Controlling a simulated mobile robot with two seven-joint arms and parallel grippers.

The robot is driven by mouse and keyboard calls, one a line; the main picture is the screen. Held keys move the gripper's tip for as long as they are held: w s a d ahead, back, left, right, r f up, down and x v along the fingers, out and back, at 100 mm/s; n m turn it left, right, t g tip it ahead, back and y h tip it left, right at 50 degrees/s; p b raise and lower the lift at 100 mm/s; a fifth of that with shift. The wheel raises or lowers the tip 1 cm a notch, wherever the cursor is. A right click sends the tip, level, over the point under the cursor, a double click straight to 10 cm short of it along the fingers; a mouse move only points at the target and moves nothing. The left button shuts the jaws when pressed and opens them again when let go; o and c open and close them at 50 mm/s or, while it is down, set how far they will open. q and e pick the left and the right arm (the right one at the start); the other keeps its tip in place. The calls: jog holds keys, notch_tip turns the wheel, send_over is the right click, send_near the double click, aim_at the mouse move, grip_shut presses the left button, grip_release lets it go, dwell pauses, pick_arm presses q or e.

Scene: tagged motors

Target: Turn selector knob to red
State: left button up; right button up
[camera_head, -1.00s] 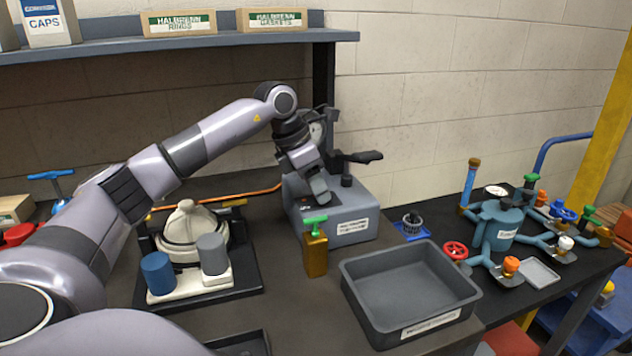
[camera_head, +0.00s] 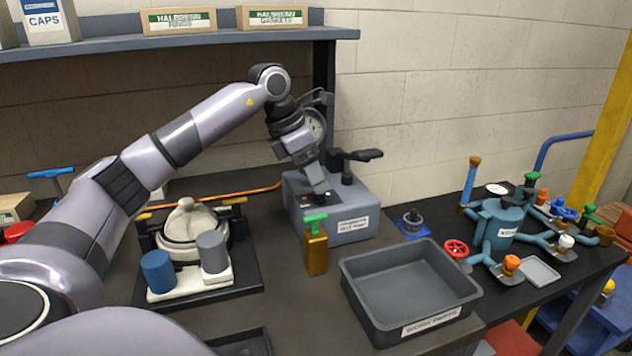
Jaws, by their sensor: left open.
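My left gripper (camera_head: 319,188) is over the top of a grey bench machine (camera_head: 341,218), pointing down. It is open, but its fingertips are small and seen from the side, so the gap between them is hard to make out. A small dark patch with a red spot (camera_head: 304,200) shows on the machine's top, just left of the fingers. I cannot make out a selector knob for certain; the gripper may cover it. My right gripper is not in view.
A brass block with a green handle (camera_head: 316,252) stands in front of the machine. A grey tray (camera_head: 384,326) lies to its right. A fixture with blue and grey cylinders (camera_head: 192,268) is on the left. A shelf (camera_head: 190,42) runs above, behind my arm.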

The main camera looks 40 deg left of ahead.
pick_arm(q)
jog(key=v, duration=0.4)
jog(key=shift+r, duration=0.25)
dwell(0.3)
